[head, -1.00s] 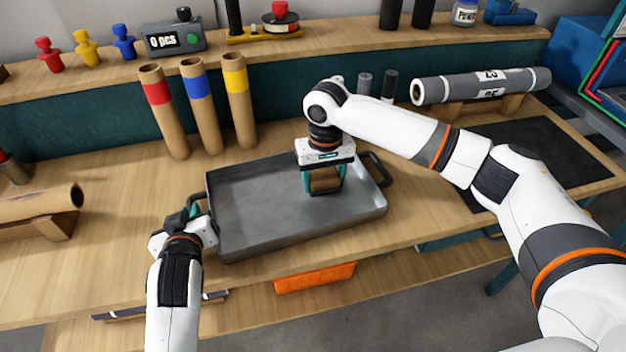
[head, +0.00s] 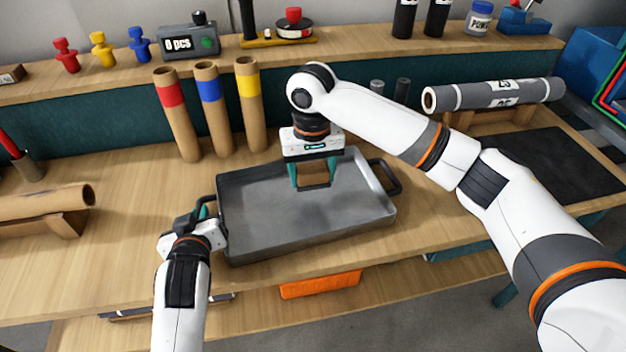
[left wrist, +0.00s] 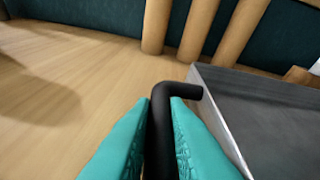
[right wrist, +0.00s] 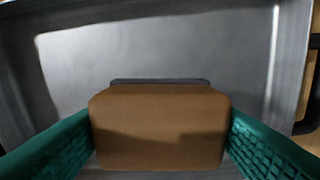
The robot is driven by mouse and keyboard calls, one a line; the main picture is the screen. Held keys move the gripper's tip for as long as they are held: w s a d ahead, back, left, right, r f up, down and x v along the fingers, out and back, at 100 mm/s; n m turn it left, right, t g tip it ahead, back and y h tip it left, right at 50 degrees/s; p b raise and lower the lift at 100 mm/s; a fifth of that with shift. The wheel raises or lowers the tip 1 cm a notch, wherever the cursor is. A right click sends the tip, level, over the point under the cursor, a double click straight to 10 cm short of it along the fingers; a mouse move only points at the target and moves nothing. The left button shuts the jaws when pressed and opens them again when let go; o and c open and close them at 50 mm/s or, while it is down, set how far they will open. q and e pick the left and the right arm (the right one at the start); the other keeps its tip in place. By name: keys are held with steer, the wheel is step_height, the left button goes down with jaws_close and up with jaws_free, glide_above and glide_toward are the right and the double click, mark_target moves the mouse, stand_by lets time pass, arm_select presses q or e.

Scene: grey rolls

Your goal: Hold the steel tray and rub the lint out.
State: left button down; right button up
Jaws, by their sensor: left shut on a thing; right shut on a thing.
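The grey steel tray (head: 300,232) lies on the bench with a black handle at each end. My left gripper (head: 204,210) is shut on its left handle; the left wrist view shows teal fingers around the black handle (left wrist: 163,120). My right gripper (head: 314,178) is shut on a brown block (right wrist: 160,128) with a dark pad (right wrist: 160,81) under it, over the tray's back middle. I cannot tell whether the pad touches the floor. In the right wrist view the tray floor has a lighter patch (right wrist: 160,55) with darker, duller borders. Separate lint is not distinguishable.
Three cardboard tubes (head: 216,115) with red, blue and yellow bands stand behind the tray. A grey roll (head: 500,95) rests on a cradle at the back right, near a black mat (head: 550,160). A brown roll (head: 45,202) lies left.

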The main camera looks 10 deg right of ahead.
steer(key=shift+r, duration=1.55)
arm_select(q)
steer(key=c, duration=1.3)
jaws_free()
steer(key=shift+s, duration=0.1)
steer(key=v, duration=1.2)
